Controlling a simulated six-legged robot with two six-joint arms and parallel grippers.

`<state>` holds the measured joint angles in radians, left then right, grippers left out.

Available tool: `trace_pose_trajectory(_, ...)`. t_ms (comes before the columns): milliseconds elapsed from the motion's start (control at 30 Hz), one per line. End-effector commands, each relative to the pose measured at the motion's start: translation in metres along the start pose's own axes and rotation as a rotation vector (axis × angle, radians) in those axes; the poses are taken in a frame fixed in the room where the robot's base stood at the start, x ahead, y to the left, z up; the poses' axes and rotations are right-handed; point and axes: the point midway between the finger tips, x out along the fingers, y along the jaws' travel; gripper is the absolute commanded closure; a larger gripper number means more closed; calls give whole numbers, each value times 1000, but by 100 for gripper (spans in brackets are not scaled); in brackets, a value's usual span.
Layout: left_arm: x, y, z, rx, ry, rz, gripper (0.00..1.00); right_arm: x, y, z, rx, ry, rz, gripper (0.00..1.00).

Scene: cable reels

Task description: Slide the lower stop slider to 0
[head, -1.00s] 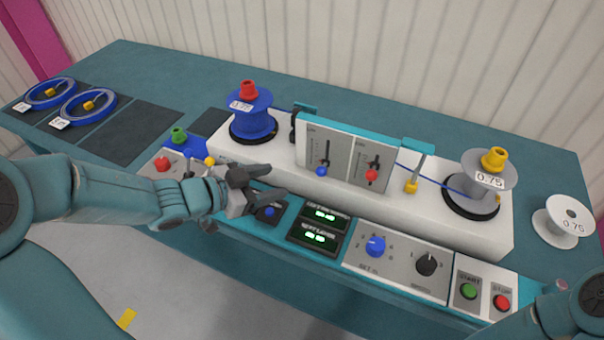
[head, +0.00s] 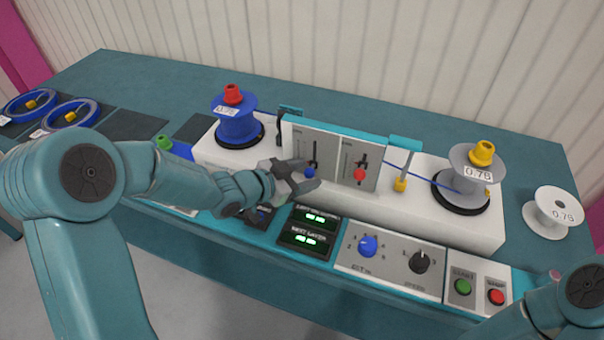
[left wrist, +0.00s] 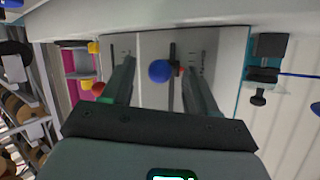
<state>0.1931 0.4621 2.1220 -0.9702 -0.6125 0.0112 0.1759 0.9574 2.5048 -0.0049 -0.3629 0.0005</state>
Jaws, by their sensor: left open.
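Two sliders stand on the upright grey panel (head: 325,153). The left one has a blue knob (head: 309,173) low in its slot; the right one has a red knob (head: 359,175). The lettering is too small to read, so I cannot tell which is the lower stop. My left gripper (head: 310,177) is open at the blue knob, its fingers pointing at the panel. In the left wrist view the blue knob (left wrist: 160,71) appears between the two open fingers (left wrist: 160,85); contact is not visible. My right arm shows at the lower right, its gripper out of view.
A blue reel (head: 236,122) stands left of the panel and a grey reel (head: 462,180) right of it. Below are green displays (head: 310,227), a blue dial (head: 368,246), a black dial (head: 420,262) and green and red buttons (head: 495,297). A white spool (head: 553,213) stands far right.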

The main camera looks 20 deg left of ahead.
Motion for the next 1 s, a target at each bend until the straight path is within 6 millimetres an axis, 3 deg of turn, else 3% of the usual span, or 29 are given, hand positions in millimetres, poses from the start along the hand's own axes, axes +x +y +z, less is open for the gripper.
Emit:
trace_pose_trajectory(33,0,0,0,0,0,0,45,0,0,0,0,0,0,57)
trace_pose_trajectory(200,0,0,0,0,0,0,100,0,0,0,0,0,0,57)
trace_pose_trajectory(267,0,0,0,0,0,0,100,0,0,0,0,0,0,57)
trace_pose_trajectory(300,0,0,0,0,0,0,84,0,0,0,0,0,0,57)
trace_pose_trajectory(367,-1,0,0,0,0,0,98,0,0,0,0,0,0,57)
trace_pose_trajectory(1000,7,4,20,-1,-3,1,98,19,7,0,0,0,0,57)
